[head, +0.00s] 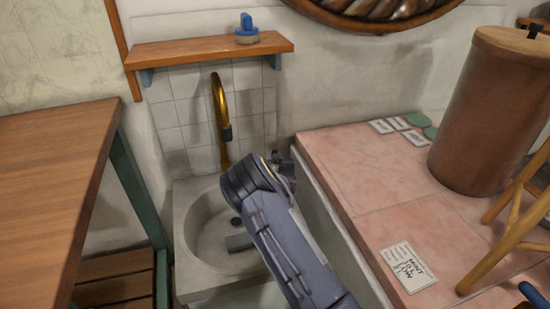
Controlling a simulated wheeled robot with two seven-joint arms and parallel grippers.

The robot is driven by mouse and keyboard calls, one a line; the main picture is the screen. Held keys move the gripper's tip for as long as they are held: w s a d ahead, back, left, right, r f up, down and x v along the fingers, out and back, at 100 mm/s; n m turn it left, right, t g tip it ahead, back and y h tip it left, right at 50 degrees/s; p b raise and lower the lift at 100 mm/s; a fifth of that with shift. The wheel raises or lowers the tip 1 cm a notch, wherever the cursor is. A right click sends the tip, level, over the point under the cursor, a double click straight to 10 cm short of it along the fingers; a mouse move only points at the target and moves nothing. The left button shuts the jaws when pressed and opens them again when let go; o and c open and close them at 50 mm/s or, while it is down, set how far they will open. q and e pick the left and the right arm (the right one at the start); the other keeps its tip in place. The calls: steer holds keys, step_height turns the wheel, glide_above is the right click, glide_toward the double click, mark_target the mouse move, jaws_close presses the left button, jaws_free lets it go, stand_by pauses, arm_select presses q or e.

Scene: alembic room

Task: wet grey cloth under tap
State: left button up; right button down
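A brass tap (218,97) with a curved neck and a dark spout end stands at the back of a grey stone sink (190,222). No water is visible from the spout. A small grey piece (240,242) lies in the basin near the drain, partly behind my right arm; I cannot tell whether it is the cloth. My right gripper (284,168) is over the sink's right side, right of and below the spout. The wrist hides most of its fingers, so its opening and anything held cannot be seen. My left gripper is not in view.
A wooden shelf (205,50) above the tap holds a blue-handled brush (247,30). A wooden table (45,165) stands left. The pink tiled counter (375,185) at right bears a brown cylinder (488,115), cards (408,266) and green discs (418,119).

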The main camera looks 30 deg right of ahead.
steer(key=c, duration=1.2)
jaws_free()
steer(key=shift+c, duration=0.2)
steer(key=p+v, duration=0.1)
steer(key=v, duration=0.6)
steer(key=shift+s+a, duration=0.15)
steer(key=shift+s, duration=0.15)
